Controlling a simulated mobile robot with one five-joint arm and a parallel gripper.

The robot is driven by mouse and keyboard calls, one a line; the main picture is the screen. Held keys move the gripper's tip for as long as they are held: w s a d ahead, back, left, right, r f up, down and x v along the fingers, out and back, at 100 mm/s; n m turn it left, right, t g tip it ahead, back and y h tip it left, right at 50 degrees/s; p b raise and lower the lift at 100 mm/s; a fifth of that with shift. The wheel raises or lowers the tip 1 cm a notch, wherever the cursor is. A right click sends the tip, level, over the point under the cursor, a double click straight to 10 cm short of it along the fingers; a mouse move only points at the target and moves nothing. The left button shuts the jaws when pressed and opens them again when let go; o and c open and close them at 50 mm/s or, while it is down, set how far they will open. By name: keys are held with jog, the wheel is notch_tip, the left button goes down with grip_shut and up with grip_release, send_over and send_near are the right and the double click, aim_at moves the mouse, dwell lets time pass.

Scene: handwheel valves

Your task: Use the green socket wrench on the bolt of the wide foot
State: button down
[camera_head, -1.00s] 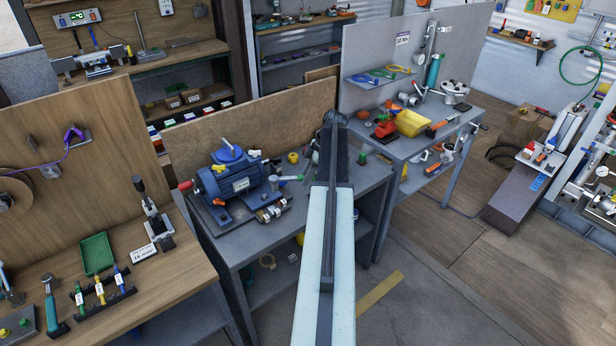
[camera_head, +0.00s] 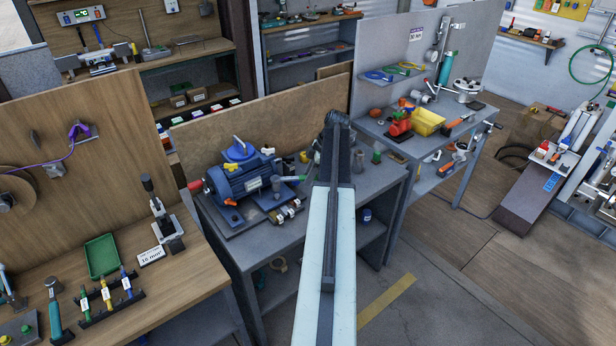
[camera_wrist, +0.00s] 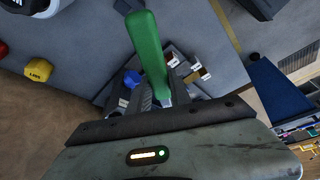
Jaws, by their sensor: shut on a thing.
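A green socket wrench (camera_wrist: 148,50) shows in the wrist view as a green handle between my fingers. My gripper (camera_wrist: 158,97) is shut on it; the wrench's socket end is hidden. In the head view my gripper is hidden behind my own arm, over the middle bench. A blue motor (camera_head: 240,180) sits on a dark base plate on that bench, left of my arm. Small metal blocks with pale labels (camera_head: 288,212) stand at the plate's front; similar blocks (camera_wrist: 198,68) show beyond the wrench in the wrist view. I cannot tell which foot is wide or make out its bolt.
A yellow hexagonal piece (camera_wrist: 39,70) lies on the bench in the wrist view. A wooden back panel (camera_head: 280,120) stands behind the middle bench (camera_head: 275,245). A wooden bench (camera_head: 185,290) with tools is at left.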

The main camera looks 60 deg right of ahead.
jog(key=shift+f+b, duration=0.55)
jog(key=shift+f, duration=0.5)
